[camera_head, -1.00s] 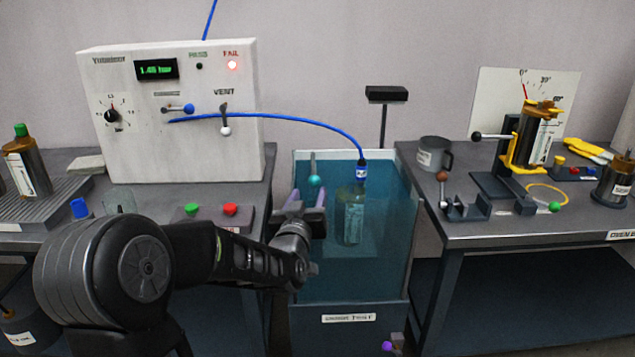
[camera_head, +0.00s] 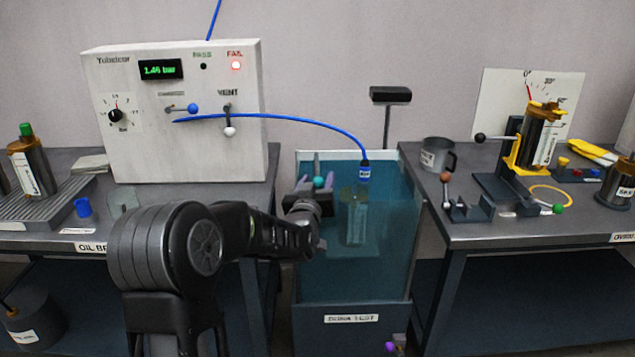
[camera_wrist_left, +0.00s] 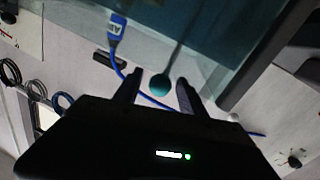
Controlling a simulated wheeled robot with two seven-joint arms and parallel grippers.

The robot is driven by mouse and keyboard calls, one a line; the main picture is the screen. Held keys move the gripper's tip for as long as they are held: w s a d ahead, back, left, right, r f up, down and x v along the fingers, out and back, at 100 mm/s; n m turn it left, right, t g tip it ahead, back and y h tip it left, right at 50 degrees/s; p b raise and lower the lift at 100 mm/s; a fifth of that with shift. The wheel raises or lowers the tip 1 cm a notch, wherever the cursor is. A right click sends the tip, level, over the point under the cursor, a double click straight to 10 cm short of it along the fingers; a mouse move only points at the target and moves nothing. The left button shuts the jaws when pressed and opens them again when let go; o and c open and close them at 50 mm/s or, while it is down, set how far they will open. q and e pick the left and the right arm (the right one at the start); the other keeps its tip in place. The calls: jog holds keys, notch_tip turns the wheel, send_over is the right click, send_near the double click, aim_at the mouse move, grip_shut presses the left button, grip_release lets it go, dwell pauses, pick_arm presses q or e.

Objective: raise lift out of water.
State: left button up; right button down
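A teal ball knob (camera_head: 319,182) on a thin rod shows at the left side of the water tank (camera_head: 322,313); I take it for the lift's handle. My left gripper (camera_head: 317,176) is at the knob. In the left wrist view the knob (camera_wrist_left: 160,85) lies between the tips of the two open dark fingers, with gaps on both sides. A pale cylindrical part (camera_head: 356,222) stands upright under the water. A blue connector (camera_head: 364,172) is above it at the end of a blue hose. The lift's platform is hard to make out. My right gripper is out of view.
A white test box (camera_head: 185,150) with a lit FAIL lamp (camera_head: 236,65) stands on the left bench. A grey mug (camera_head: 437,156), a small lever fixture (camera_head: 470,207) and a yellow clamp stand (camera_head: 530,150) occupy the right bench. A black post (camera_head: 387,125) rises behind the tank.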

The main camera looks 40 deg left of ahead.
pick_arm(q)
grip_shut()
dwell(1.2)
